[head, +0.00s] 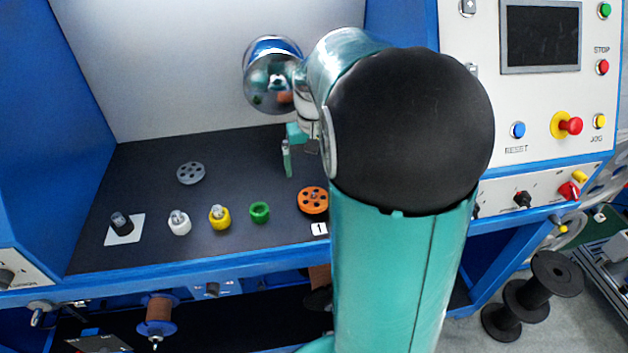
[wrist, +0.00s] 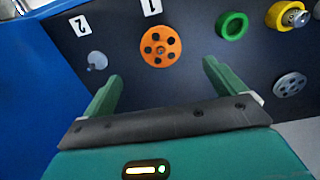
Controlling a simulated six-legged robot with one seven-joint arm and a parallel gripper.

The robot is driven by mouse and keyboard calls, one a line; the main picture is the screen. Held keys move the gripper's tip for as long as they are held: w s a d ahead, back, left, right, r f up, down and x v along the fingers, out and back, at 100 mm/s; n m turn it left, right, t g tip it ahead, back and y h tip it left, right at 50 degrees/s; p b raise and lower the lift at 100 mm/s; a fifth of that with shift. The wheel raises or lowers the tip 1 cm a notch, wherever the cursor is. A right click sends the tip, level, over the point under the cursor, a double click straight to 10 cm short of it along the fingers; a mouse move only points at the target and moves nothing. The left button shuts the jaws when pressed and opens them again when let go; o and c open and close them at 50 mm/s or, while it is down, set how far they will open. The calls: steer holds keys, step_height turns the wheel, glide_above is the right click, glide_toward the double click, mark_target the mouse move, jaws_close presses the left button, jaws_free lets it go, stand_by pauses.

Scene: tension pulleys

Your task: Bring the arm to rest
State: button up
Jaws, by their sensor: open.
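My gripper (wrist: 161,88) is open and empty in the wrist view, with its two green fingers spread apart. In the head view one finger of my gripper (head: 287,160) shows above the dark work surface, and my arm hides the rest. The orange wheel (head: 313,200) lies flat on the surface beside the label 1. In the wrist view the orange wheel (wrist: 160,47) appears beyond the gap between the fingers, apart from them.
On the dark surface (head: 150,180) are a grey wheel (head: 190,173), a green ring (head: 259,212), a yellow pulley (head: 219,217), a white pulley (head: 179,222) and a black peg (head: 121,223) on a white card. A control panel (head: 540,100) stands right; a blue wall (head: 50,120) left.

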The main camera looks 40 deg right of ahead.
step_height(320, 180, up, 3)
steer(key=shift+f, duration=0.1)
stand_by(0.5)
steer(key=s+a+r+n+t, duration=0.2)
steer(key=s+a, duration=0.5)
steer(key=a, duration=0.3)
steer(key=s+a+r+n+t, duration=0.2)
steer(key=s+a+n+t, duration=0.1)
steer(key=s+a, duration=0.4)
steer(key=a, duration=0.3)
steer(key=shift+a+r+t, duration=0.2)
steer(key=shift+a+t, duration=0.1)
steer(key=shift+a, duration=0.05)
